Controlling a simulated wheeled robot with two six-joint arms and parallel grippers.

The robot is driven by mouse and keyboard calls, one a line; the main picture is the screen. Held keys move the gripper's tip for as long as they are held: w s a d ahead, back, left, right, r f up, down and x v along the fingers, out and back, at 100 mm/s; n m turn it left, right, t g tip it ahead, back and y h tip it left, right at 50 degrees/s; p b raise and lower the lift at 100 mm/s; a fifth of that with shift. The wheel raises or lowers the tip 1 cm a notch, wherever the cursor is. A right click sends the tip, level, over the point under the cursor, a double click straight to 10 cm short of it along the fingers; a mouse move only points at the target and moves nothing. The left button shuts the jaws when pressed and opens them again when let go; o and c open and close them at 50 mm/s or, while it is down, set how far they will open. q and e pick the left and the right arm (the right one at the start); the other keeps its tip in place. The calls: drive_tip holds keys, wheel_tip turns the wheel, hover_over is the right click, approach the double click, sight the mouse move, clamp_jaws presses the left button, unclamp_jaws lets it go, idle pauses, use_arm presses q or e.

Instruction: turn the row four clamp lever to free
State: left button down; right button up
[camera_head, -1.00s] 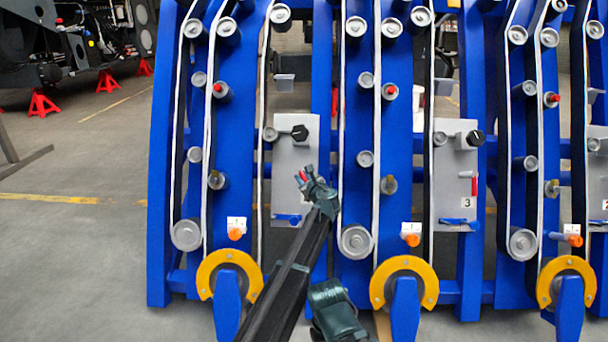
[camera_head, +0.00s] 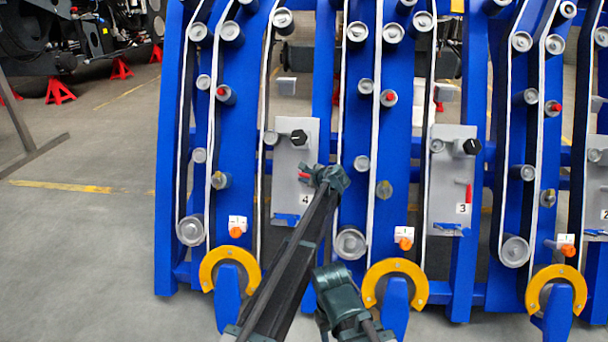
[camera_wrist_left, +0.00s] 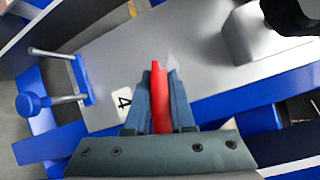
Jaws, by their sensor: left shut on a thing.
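The row four plate (camera_head: 288,150) is a grey panel marked 4, left of centre in the head view. Its red clamp lever (camera_head: 304,177) shows just left of my left gripper (camera_head: 312,174). In the left wrist view the red lever (camera_wrist_left: 160,90) stands between the two fingers of my left gripper (camera_wrist_left: 158,100), which is shut on it. The lever's lower part is hidden by the gripper. The number 4 label (camera_wrist_left: 123,103) lies left of the fingers.
A black knob (camera_head: 299,137) sticks out above the lever on the same plate. A blue handle (camera_head: 286,219) sits at the plate's foot. The row three plate (camera_head: 452,165) with its red lever (camera_head: 468,193) stands to the right. Blue uprights and rollers flank both plates.

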drive_tip(key=shift+r, duration=0.3)
use_arm(q)
drive_tip(key=c, duration=0.8)
unclamp_jaws()
drive_tip(key=shift+o, duration=0.2)
drive_tip(key=shift+r, duration=0.1)
